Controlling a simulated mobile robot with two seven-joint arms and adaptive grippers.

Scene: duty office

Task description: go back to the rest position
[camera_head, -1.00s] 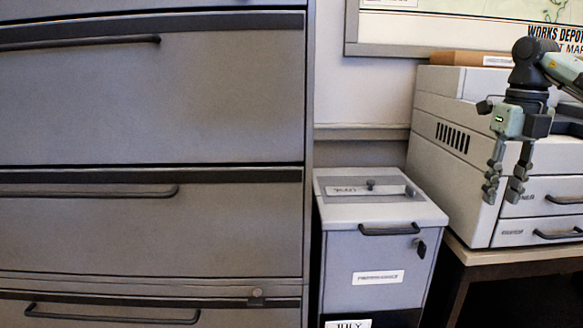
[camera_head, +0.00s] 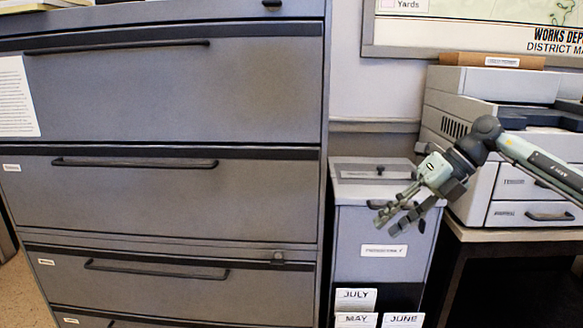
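My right gripper (camera_head: 384,220) reaches in from the right on its arm. Its fingers point left and down, in front of the grey lidded box, and a gap shows between them with nothing held. I cannot tell whether it touches the box, but it appears to hang in front of it. The gripper hides part of the box's top front edge and handle. My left gripper and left arm are not in view.
A large grey filing cabinet (camera_head: 180,108) fills the left. The lidded box (camera_head: 380,275) stands beside it, with JULY, MAY and JUNE cards (camera_head: 356,299) below. A printer (camera_head: 470,135) sits on a table (camera_head: 500,235) at right. A framed map (camera_head: 470,30) hangs behind.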

